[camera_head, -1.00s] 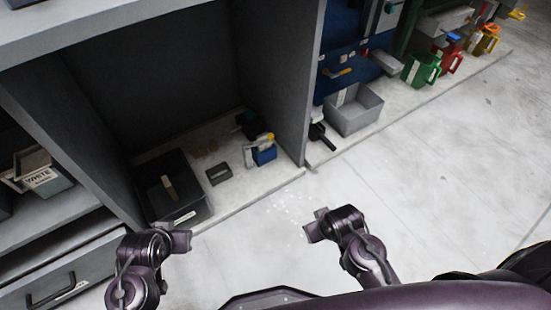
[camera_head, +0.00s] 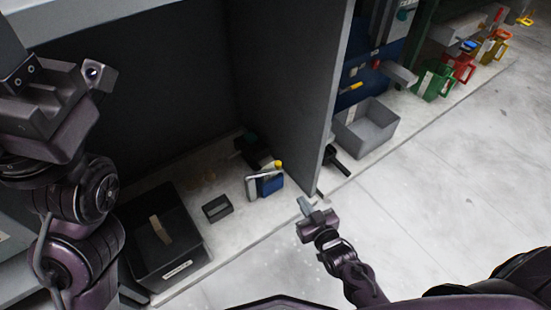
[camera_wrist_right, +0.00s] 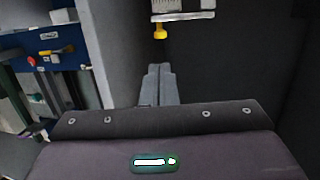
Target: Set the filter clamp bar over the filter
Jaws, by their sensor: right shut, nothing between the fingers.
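A small blue unit (camera_head: 268,184) with a pale grey bracket-like part (camera_head: 251,187) and a yellow knob (camera_head: 278,164) stands on the floor of the bay; I cannot tell for certain which part is the clamp bar or the filter. In the right wrist view the yellow knob (camera_wrist_right: 160,32) hangs under a pale ribbed part (camera_wrist_right: 182,8) at the top edge. My right gripper (camera_head: 304,204) is shut and empty, in front of the bay and apart from the unit; its fingers (camera_wrist_right: 158,85) are together in the wrist view. My left gripper (camera_head: 98,76) is raised at upper left, its jaws unclear.
A black bin (camera_head: 165,243) with a tan strip is at the bay's left. A small grey tray (camera_head: 217,208) lies between bin and unit. A grey partition (camera_head: 300,110) bounds the bay at right. Beyond it are a grey bin (camera_head: 366,128) and coloured jugs (camera_head: 434,82). The floor in front is clear.

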